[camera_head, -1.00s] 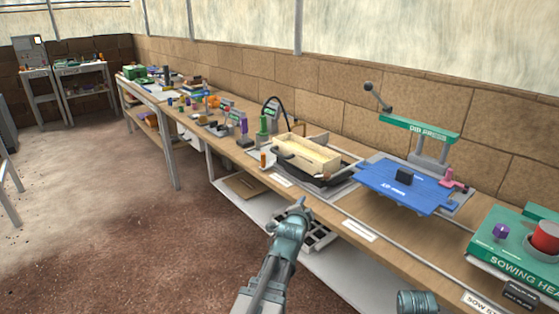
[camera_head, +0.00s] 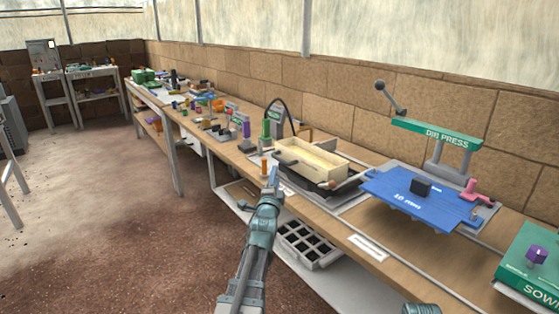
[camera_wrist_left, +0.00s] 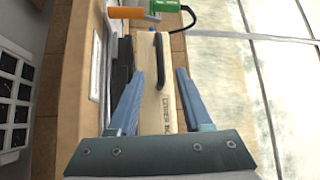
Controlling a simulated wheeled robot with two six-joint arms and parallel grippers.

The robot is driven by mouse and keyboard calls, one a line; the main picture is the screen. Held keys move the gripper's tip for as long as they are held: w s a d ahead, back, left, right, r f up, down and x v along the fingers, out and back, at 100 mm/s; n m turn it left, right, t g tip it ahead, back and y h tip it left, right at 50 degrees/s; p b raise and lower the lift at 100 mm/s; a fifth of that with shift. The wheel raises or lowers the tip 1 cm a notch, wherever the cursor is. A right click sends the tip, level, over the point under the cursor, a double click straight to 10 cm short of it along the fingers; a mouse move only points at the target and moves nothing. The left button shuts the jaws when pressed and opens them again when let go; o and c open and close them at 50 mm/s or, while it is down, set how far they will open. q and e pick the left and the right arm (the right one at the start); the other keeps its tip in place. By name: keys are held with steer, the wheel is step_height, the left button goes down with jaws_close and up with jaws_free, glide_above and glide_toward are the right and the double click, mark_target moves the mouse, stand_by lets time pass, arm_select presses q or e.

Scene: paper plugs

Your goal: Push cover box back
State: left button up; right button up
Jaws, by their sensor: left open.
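The cover box (camera_head: 325,166) is a long, open, cream-coloured box on a dark base on the bench. In the left wrist view, its pale side (camera_wrist_left: 154,108) carries partly hidden lettering and a black handle (camera_wrist_left: 158,46). My left gripper (camera_head: 273,178) is at the bench's front edge, in front of and slightly left of the box. In the left wrist view, my left gripper (camera_wrist_left: 157,88) is open, its fingers pointing toward the box with nothing clearly held. I cannot tell whether they touch it. My right gripper is not in view; only a small teal part of me shows at the bottom.
A blue plate (camera_head: 408,194) under the green-topped press (camera_head: 437,135) stands right of the box. A black grid tray (camera_head: 309,244) is on the shelf below.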

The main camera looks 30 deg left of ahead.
mark_target(279, 158)
arm_select(q)
steer(key=p+x, duration=0.1)
steer(key=x, duration=1)
steer(key=shift+c, duration=0.2)
jaws_close()
stand_by(0.8)
